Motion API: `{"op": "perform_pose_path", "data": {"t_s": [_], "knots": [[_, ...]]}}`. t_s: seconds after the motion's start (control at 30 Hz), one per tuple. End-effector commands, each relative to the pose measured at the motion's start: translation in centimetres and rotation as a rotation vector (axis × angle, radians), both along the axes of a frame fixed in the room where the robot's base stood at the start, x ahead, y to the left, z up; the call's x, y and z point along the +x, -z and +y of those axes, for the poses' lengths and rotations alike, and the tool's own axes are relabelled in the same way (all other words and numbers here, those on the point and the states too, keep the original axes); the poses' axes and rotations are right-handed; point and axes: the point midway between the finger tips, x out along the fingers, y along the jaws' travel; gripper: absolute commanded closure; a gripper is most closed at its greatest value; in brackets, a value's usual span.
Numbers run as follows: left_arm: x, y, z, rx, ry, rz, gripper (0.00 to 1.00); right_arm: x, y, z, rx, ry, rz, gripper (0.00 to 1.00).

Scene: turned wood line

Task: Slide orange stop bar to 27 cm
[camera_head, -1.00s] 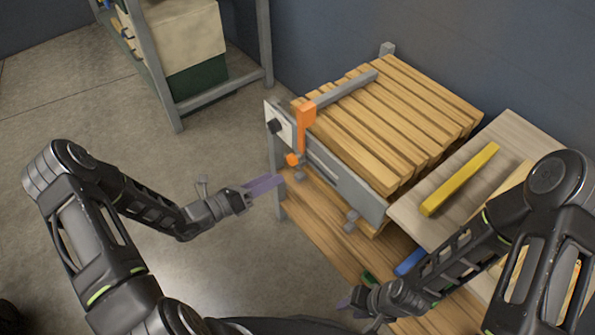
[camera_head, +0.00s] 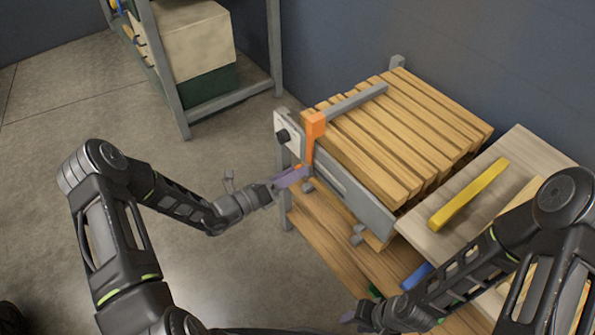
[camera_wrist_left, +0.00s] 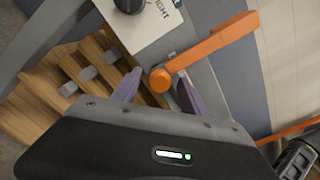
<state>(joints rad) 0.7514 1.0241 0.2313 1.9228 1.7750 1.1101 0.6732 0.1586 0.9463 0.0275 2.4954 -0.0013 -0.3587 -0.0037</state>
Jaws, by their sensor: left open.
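The orange stop bar (camera_head: 314,127) stands upright at the left end of the grey front rail (camera_head: 350,188) of the slatted wooden stack. In the left wrist view the bar (camera_wrist_left: 215,42) ends in a round orange knob (camera_wrist_left: 160,78). My left gripper (camera_head: 302,172) is open, and its purple fingers (camera_wrist_left: 160,88) lie on either side of the knob with gaps showing. Whether either finger touches the knob is unclear. No 27 cm mark is readable. My right gripper (camera_head: 347,318) is low in the head view, away from the bar, its jaws too small to judge.
A white plate with a black dial (camera_head: 284,136) is fixed beside the bar. A yellow bar (camera_head: 468,194) lies on a pale board (camera_head: 520,150) at right. A blue piece (camera_head: 416,277) lies below. Several wooden slats (camera_head: 400,130) fill the stack. The floor at left is clear.

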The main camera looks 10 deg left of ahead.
Motion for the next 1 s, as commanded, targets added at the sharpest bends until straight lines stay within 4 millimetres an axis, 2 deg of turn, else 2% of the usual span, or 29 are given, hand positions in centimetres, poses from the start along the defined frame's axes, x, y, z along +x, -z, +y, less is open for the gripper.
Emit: {"op": "perform_pose_path", "data": {"t_s": [0.17, 0.43, 1.0], "knots": [[1.02, 0.03, -0.93, 0.0, 0.001, 0.001, 0.48, 0.0, 0.09, 0.0, 0.0, 0.0, 0.0, 0.64], [1.11, 0.01, -0.97, -0.001, 0.0, 0.001, 0.49, 0.0, 0.09, 0.0, 0.0, 0.0, 0.0, 0.64], [1.08, 0.01, -0.93, 0.001, 0.0, 0.001, 0.96, 0.0, 0.09, 0.0, 0.0, 0.0, 0.0, 0.64]]}}
